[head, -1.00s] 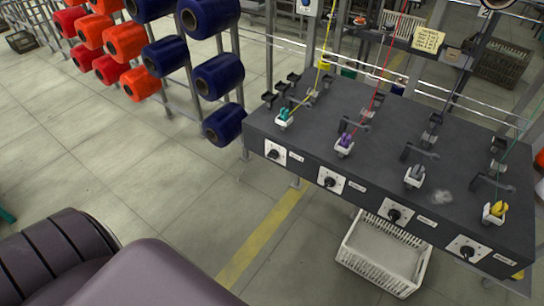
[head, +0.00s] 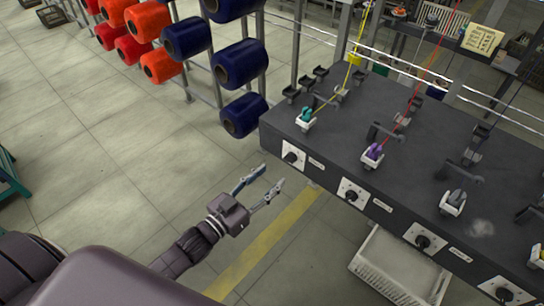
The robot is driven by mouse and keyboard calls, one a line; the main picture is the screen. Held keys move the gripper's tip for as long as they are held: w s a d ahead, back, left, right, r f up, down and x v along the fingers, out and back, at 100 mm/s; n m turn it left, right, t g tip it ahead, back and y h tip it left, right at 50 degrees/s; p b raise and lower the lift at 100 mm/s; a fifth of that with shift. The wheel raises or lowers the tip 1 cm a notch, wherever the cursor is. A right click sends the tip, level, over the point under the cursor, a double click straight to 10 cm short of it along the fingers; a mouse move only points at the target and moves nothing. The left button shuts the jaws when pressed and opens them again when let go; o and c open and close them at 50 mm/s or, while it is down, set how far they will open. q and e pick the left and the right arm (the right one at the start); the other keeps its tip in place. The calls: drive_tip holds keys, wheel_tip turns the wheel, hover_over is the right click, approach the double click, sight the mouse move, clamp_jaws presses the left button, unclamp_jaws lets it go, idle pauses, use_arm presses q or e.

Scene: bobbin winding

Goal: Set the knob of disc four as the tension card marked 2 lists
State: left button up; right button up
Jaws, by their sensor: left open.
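A dark machine table (head: 410,150) carries a row of tension discs: teal (head: 306,116), purple (head: 374,153), grey (head: 453,200) and, cut by the right edge, a fourth one (head: 538,256). Black knobs on white plates line its front: first (head: 291,157), second (head: 351,195), third (head: 422,241) and fourth (head: 504,294), low at the right. The labels beside them are too small to read. A pale yellow card (head: 482,40) stands at the back; its writing and mark are unreadable. My left gripper (head: 272,175) is open and empty, left of the first knobs, above the floor. My right gripper is out of view.
A rack of blue spools (head: 240,63) and orange-red spools (head: 148,19) stands at the left back. A white crate (head: 390,270) sits on the floor beneath the table's front. Yellow tape (head: 265,250) crosses the floor. Open floor lies at the left.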

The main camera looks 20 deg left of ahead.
sight(287, 160)
use_arm(q)
drive_tip(key=x, duration=0.4)
drive_tip(key=r+x, duration=0.1)
drive_tip(key=x, duration=0.1)
drive_tip(key=shift+w+d+p, duration=0.15)
drive_tip(key=shift+p, duration=0.15)
drive_tip(key=shift+w+d, duration=0.25)
drive_tip(key=shift+w, duration=0.4)
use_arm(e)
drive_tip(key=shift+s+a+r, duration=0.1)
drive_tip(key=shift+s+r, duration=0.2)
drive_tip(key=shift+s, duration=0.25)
use_arm(q)
drive_tip(key=shift+c, duration=0.4)
clamp_jaws()
